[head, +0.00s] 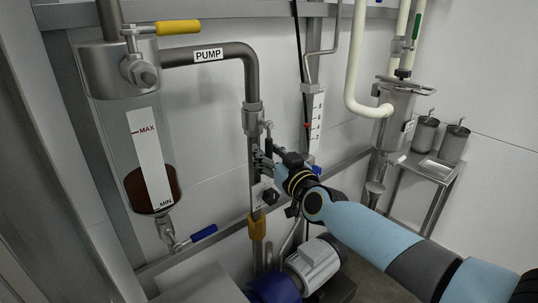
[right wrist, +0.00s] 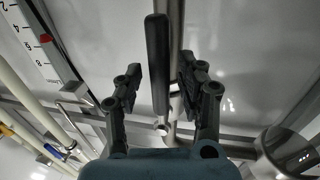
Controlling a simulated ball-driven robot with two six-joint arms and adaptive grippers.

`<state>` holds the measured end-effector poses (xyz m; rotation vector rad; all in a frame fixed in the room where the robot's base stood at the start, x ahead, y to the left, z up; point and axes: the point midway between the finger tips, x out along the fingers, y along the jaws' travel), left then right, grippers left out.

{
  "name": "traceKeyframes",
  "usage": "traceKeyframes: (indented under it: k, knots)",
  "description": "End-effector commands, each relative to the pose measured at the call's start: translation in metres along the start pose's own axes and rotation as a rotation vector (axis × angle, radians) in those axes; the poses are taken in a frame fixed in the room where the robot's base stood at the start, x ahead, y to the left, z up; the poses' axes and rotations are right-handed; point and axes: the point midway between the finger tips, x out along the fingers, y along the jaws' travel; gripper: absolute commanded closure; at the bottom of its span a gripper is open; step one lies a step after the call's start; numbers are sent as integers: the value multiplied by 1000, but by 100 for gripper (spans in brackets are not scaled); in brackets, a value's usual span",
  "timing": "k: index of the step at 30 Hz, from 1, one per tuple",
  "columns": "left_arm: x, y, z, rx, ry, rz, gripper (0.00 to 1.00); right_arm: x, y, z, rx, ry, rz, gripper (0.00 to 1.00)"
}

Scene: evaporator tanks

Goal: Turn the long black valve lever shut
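The long black valve lever (right wrist: 157,65) shows in the right wrist view, running nearly parallel to the steel pipe (right wrist: 175,50) behind it. My right gripper (right wrist: 159,70) is open, with one finger on each side of the lever and a visible gap on both sides. In the head view my right gripper (head: 264,156) is at the vertical pipe below the PUMP pipe (head: 208,55). There the gripper and wrist hide most of the lever, and I cannot make out its outline. My left gripper is not in view.
A yellow-handled valve (head: 178,27) and a blue-handled valve (head: 203,233) sit on the sight-glass tank (head: 150,165) at left. A pump motor (head: 313,262) stands below my right arm. A small side table (head: 430,168) with metal cups stands at right.

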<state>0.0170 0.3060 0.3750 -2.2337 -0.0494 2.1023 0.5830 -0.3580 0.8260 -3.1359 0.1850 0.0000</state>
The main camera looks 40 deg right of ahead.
Motion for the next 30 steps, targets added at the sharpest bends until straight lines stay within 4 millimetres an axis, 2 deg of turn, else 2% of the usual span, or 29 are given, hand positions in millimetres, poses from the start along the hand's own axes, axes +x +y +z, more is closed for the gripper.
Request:
traceKeyframes:
  k: [1,8,30]
  knots:
    - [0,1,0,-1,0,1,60,0,0,0,0,0,0,70]
    - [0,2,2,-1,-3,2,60,0,0,0,0,0,0,100]
    - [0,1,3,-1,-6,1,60,-2,0,2,-3,-3,0,100]
